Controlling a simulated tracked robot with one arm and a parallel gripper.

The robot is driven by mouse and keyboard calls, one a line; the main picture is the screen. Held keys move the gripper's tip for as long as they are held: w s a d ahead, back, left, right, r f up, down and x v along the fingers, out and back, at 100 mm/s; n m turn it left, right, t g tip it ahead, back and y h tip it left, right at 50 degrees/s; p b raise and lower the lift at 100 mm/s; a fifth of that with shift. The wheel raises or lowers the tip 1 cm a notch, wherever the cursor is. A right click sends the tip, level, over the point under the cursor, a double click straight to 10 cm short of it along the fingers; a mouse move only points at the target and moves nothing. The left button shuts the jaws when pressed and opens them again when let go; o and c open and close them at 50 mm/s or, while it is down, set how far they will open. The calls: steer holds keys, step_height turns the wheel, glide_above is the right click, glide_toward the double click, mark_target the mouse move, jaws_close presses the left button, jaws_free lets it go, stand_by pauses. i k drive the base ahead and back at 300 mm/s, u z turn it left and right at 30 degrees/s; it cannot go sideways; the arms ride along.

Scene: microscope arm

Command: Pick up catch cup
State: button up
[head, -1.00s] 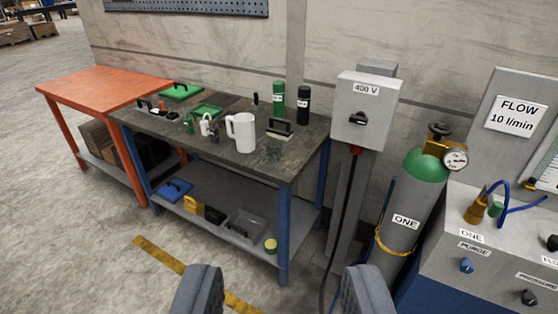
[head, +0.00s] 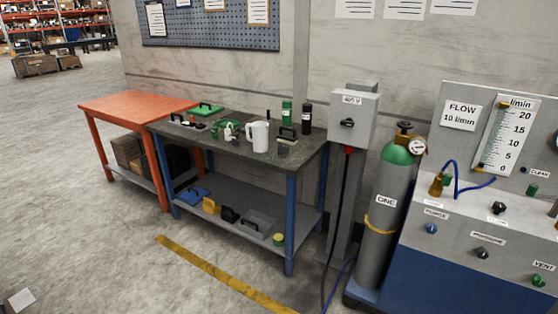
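A white handled jug (head: 260,136) stands upright on the dark top of the blue-legged workbench (head: 225,150). A small dark cup-like thing (head: 283,150) stands just right of it near the right end. I cannot tell which of these is the catch cup, as no label on them is readable. Small green and white items (head: 231,129) sit left of the jug. A green bottle (head: 287,112) and a black bottle (head: 306,118) stand behind. My gripper does not show now.
An orange table (head: 130,105) adjoins the bench at left. The lower shelf (head: 225,218) holds coloured boxes. A 400 V box (head: 352,115), a gas cylinder (head: 385,215) and a control panel (head: 470,215) stand right.

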mark_target(282, 148)
steer(key=u, duration=0.35)
steer(key=i, duration=1.05)
steer(key=u, duration=0.3)
steer(key=i, duration=1.55)
steer(key=z, duration=1.1)
steer(key=i, duration=0.8)
steer(key=z, duration=0.5)
